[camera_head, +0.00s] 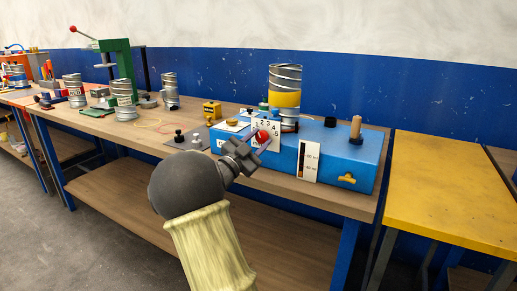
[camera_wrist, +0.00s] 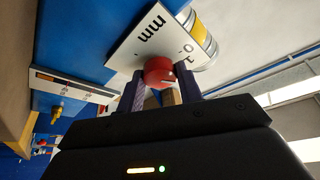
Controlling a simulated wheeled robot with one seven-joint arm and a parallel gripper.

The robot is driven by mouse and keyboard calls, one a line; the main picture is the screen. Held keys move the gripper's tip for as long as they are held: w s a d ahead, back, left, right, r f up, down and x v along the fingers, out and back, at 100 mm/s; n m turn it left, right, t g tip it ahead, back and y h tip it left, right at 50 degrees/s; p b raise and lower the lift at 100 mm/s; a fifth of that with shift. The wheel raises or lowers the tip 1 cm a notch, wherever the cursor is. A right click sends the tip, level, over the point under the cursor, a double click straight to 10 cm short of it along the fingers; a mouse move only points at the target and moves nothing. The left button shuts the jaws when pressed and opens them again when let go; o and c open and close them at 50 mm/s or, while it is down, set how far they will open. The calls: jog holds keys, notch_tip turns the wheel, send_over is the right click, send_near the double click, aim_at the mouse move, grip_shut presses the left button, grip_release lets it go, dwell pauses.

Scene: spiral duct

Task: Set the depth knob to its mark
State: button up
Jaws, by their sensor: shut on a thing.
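The depth knob (camera_head: 262,136) is a red round knob on the front of the blue machine (camera_head: 345,153), by a white scale plate (camera_head: 266,124) with the digits 1 to 5. My gripper (camera_head: 256,144) reaches it from the front and is shut on it. In the wrist view the red knob (camera_wrist: 158,70) sits between the two fingers of my gripper (camera_wrist: 163,80), with a small dark mark on its face. The plate there (camera_wrist: 135,50) reads "mm". My fingers and the knob hide part of the scale, and I cannot tell which value the knob points to.
A spiral duct with a yellow band (camera_head: 285,98) stands at the machine's back. A second white gauge plate (camera_head: 309,162), a yellow wing knob (camera_head: 347,179) and a wooden peg (camera_head: 355,128) are to the right. A yellow table (camera_head: 440,190) stands further right.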

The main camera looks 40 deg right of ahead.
jog(key=shift+f+m+g+b, duration=0.25)
jog(key=shift+m+g+b, duration=0.15)
jog(key=shift+m, duration=0.6)
jog(key=shift+w, duration=0.1)
jog(key=o, duration=1)
jog(key=shift+r, duration=0.1)
jog(key=shift+r, duration=0.1)
jog(key=shift+a, duration=0.15)
jog(key=p+v, duration=0.1)
jog(key=v, duration=1.6)
jog(key=shift+a+r, duration=0.1)
jog(key=shift+a, duration=0.1)
